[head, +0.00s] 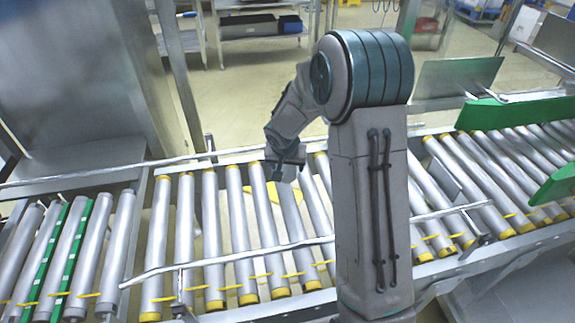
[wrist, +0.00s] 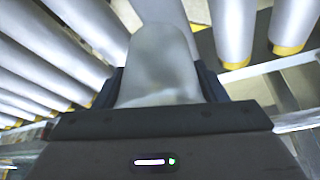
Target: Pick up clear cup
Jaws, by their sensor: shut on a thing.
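My gripper (wrist: 160,88) is shut on a translucent greyish clear cup (wrist: 159,58), with dark fingers on both sides of it in the wrist view. The cup's narrower rounded end points away from the gripper, and its near part is hidden by the gripper body. In the head view my gripper (head: 286,158) hangs over the roller conveyor near its far rail. A small pale shape at its tip there is too small to make out clearly as the cup. I cannot tell whether the cup touches the rollers.
The roller conveyor (head: 213,225) runs across the view, with metal rails along its near and far sides. Green panels (head: 520,112) stand over its right part. A steel housing (head: 75,75) rises at the left, and a shelf cart (head: 262,27) stands behind.

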